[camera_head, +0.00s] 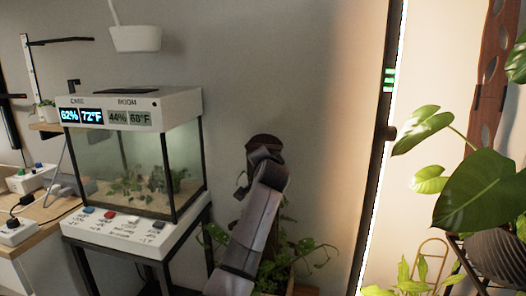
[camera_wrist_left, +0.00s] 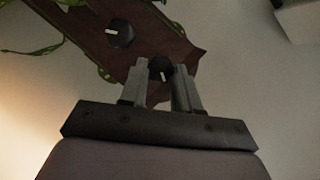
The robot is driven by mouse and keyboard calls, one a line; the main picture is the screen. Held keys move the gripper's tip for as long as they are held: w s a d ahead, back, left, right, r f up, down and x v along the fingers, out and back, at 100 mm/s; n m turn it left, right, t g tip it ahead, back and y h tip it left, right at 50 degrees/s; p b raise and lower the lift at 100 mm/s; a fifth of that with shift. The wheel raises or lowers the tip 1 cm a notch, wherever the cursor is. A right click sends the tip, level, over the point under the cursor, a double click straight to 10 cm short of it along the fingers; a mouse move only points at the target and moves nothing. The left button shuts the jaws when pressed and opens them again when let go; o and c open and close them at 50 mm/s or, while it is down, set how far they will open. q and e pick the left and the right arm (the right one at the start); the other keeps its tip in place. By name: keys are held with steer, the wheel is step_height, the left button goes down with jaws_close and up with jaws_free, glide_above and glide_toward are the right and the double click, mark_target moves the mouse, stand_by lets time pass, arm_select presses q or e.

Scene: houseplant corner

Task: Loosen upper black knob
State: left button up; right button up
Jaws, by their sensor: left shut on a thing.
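A brown board (camera_wrist_left: 160,38) carries two black knobs with white marks. In the left wrist view, one black knob (camera_wrist_left: 158,64) near the board's end sits between the fingertips of my left gripper (camera_wrist_left: 161,72), which is shut on it. The other black knob (camera_wrist_left: 119,33) is farther along the board, clear of the fingers. In the head view, my left gripper (camera_head: 260,160) is in front of the top of the board (camera_head: 264,140); my arm hides the knobs there. My right gripper is not in view.
A glass terrarium (camera_head: 140,165) on a black stand is at left, with buttons along its base. Green vines (camera_head: 305,248) hang around the board's lower part. A large leafy plant (camera_head: 480,185) is at right. A white hanging pot (camera_head: 135,39) is above.

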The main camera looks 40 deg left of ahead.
arm_select(q)
steer(key=shift+s+a+r+n+h+p, duration=0.1)
steer(key=shift+n+h+p, duration=0.55)
steer(key=shift+n+p, duration=0.55)
steer(key=shift+a+r+n+h+p, duration=0.1)
steer(key=shift+n+h+p, duration=0.65)
steer(key=shift+p, duration=0.75)
steer(key=o, duration=1.1)
steer(key=shift+c, duration=0.2)
steer(key=shift+d, duration=0.1)
steer(key=v, duration=0.7)
steer(key=shift+f, duration=0.15)
